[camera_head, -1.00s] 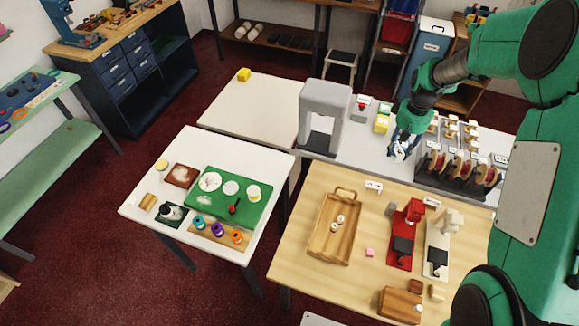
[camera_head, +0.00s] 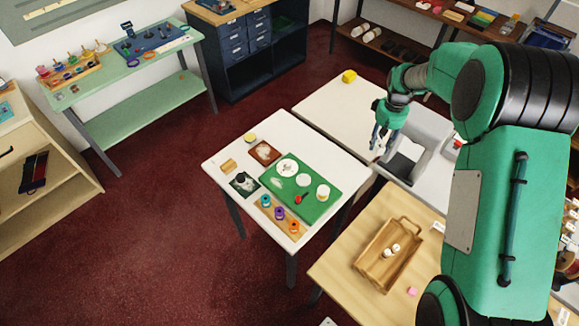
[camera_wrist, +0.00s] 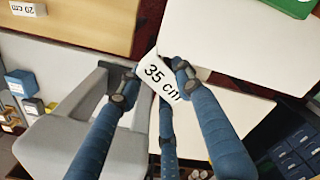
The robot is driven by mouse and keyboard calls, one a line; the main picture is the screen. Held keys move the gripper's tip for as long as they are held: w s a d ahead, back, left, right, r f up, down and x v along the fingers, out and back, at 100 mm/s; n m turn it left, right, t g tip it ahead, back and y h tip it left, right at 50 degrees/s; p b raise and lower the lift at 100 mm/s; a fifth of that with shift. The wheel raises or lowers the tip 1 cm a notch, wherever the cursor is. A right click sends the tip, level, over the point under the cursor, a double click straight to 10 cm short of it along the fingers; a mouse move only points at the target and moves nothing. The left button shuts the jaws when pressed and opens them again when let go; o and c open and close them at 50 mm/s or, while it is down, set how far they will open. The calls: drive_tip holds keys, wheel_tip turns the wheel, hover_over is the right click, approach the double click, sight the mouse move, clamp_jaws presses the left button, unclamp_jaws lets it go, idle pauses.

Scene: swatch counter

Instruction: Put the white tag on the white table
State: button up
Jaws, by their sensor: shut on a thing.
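The white tag (camera_wrist: 162,78), printed "35 cm", is held between the fingertips of my gripper (camera_wrist: 157,85) in the wrist view. In the head view my gripper (camera_head: 379,141) hangs beside the grey arch, above the inner edges of the white tables. The near white table (camera_head: 228,148) carries a green mat and small items; its top corner also shows in the wrist view (camera_wrist: 228,40). The back white table (camera_head: 325,112) is mostly bare and lies beneath the gripper in the wrist view (camera_wrist: 225,115).
The grey arch (camera_head: 432,130) stands close to my gripper. A yellow block (camera_head: 349,76) sits at the back table's far edge. The green mat (camera_head: 325,205) holds white discs and a red item. A wooden table (camera_head: 350,240) bears a tray (camera_head: 372,262).

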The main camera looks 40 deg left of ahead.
drive_tip(key=s+a+f+n+p, duration=0.1)
drive_tip(key=s+a, duration=0.2)
drive_tip(key=a, duration=0.4)
drive_tip(key=s+a+f+n, duration=0.1)
drive_tip(key=s+a, duration=0.2)
drive_tip(key=a, duration=0.3)
hover_over(336, 164)
drive_tip(key=shift+f, duration=2.2)
drive_tip(key=shift+d, duration=0.1)
drive_tip(key=shift+f+p, duration=0.3)
drive_tip(key=shift+f, duration=2.6)
drive_tip(key=shift+f, duration=0.15)
drive_tip(key=shift+f, duration=1.95)
drive_tip(key=shift+f, duration=0.15)
